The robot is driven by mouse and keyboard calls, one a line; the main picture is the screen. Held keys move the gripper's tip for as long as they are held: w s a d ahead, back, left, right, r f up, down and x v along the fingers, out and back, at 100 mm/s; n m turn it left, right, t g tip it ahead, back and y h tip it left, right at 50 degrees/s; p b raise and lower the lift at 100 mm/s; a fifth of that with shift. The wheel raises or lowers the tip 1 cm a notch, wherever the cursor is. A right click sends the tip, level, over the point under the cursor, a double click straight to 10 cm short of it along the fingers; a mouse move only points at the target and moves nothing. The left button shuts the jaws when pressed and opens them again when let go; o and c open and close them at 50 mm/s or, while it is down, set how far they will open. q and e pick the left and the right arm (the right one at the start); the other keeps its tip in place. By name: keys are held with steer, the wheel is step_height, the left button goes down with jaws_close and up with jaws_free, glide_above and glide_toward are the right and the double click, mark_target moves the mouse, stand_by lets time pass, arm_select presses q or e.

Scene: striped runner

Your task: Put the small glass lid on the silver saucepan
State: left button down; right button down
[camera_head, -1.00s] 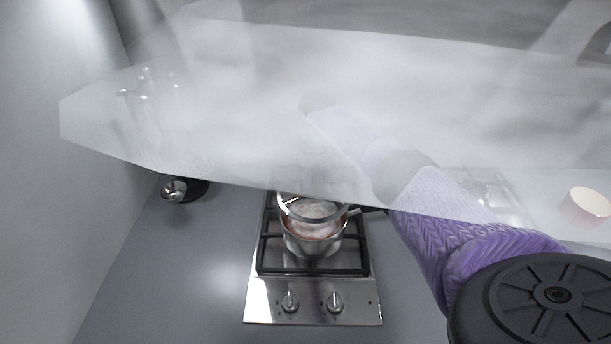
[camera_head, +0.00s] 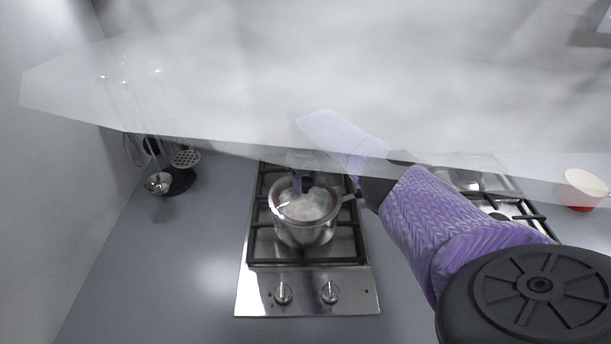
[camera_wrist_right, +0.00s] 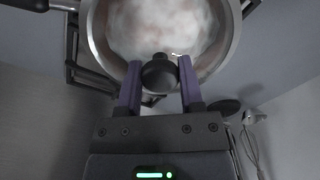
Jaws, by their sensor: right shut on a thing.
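The silver saucepan (camera_head: 303,233) stands on the hob in the head view, its handle to the right. The small glass lid (camera_head: 290,209) lies over the pan's mouth; I cannot tell whether its rim touches the pan all round. My right gripper (camera_head: 305,184) is above the pan at the lid's knob. In the right wrist view my right gripper (camera_wrist_right: 159,80) is shut on the lid's black knob (camera_wrist_right: 159,72). Beyond it show the pan's round rim (camera_wrist_right: 232,42) and whitish, reddish-brown contents through the glass. My left gripper is not in view.
The steel hob (camera_head: 307,290) has black grates and two front knobs. A utensil stand (camera_head: 182,180) is at the left. A see-through hood (camera_head: 250,100) spans the top.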

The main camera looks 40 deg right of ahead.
steer(key=shift+f, duration=0.1)
stand_by(0.6)
steer(key=shift+c, duration=0.7)
jaws_free()
steer(key=shift+o, duration=0.7)
step_height(320, 180, up, 8)
steer(key=p, duration=0.9)
